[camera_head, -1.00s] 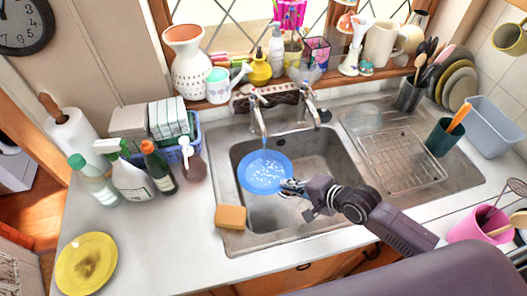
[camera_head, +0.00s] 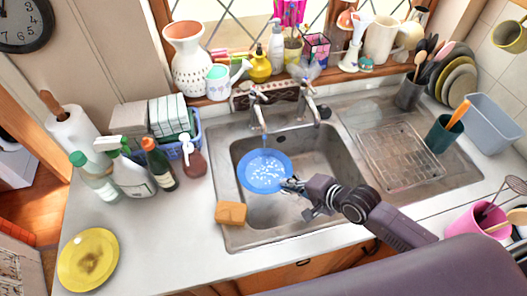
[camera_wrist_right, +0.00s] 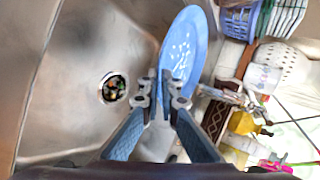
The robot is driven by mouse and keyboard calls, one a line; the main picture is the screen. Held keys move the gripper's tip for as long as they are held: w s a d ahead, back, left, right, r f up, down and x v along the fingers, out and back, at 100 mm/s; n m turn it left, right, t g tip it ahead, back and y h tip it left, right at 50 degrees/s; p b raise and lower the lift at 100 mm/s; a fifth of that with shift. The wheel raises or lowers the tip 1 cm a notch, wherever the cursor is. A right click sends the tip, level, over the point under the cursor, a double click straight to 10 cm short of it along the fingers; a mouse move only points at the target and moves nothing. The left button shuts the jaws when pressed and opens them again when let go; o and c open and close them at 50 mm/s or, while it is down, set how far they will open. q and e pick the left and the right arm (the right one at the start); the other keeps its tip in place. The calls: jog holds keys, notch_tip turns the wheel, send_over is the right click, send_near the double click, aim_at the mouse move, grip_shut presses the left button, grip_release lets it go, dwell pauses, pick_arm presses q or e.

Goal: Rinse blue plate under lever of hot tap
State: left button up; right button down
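The blue plate (camera_head: 264,172) is over the left part of the sink basin, below the spout of the left tap (camera_head: 258,112). White flecks show on its face; I cannot tell whether they are pattern or water. A faint streak below the spout may be water. My right gripper (camera_head: 291,185) is shut on the plate's right edge. In the right wrist view the fingers (camera_wrist_right: 160,84) pinch the rim of the plate (camera_wrist_right: 184,52), with the basin drain beside them. A second tap (camera_head: 306,100) stands to the right. My left gripper is not in view.
An orange sponge (camera_head: 231,213) lies on the sink's front left edge. A soap bottle (camera_head: 193,160) and several other bottles stand left of the sink. A wire rack (camera_head: 398,158) is on the drainer at right. A yellow plate (camera_head: 88,260) lies on the front left counter.

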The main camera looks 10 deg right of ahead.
jog(key=shift+r, duration=0.1)
dwell(0.3)
jog(key=s+a+r, duration=0.1)
jog(key=s+r, duration=0.3)
jog(key=shift+s+a, duration=0.25)
jog(key=shift+s, duration=0.1)
dwell(0.5)
